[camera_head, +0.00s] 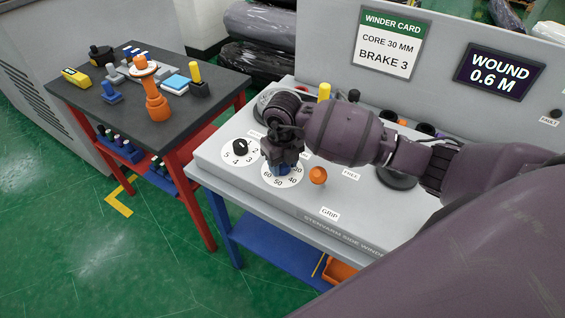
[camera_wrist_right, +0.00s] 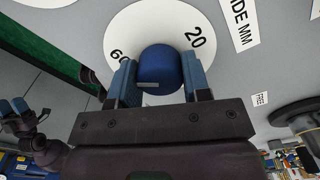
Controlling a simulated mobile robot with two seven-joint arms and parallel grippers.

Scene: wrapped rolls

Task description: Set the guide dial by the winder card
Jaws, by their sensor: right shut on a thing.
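The winder card (camera_head: 389,43) on the grey back panel reads "CORE 30 MM" and "BRAKE 3". The guide dial is a white disc (camera_head: 268,182) with numbers up to 60 and a blue knob (camera_wrist_right: 163,66). In the right wrist view its disc (camera_wrist_right: 124,36) shows 20 and 60, with a label ending "DE MM" beside it. My right gripper (camera_wrist_right: 162,82) is shut on the knob, a blue finger on each side. It hides most of the dial from the head. A small dark shape with blue tips, apparently my left gripper (camera_wrist_right: 14,108), shows at the wrist view's left edge.
A second dial with a black knob (camera_head: 240,146) sits left of the guide dial. An orange knob (camera_head: 317,175) stands close on its right. A "WOUND 0.6 M" display (camera_head: 498,73) is on the panel. A cluttered dark side table (camera_head: 130,115) stands at left.

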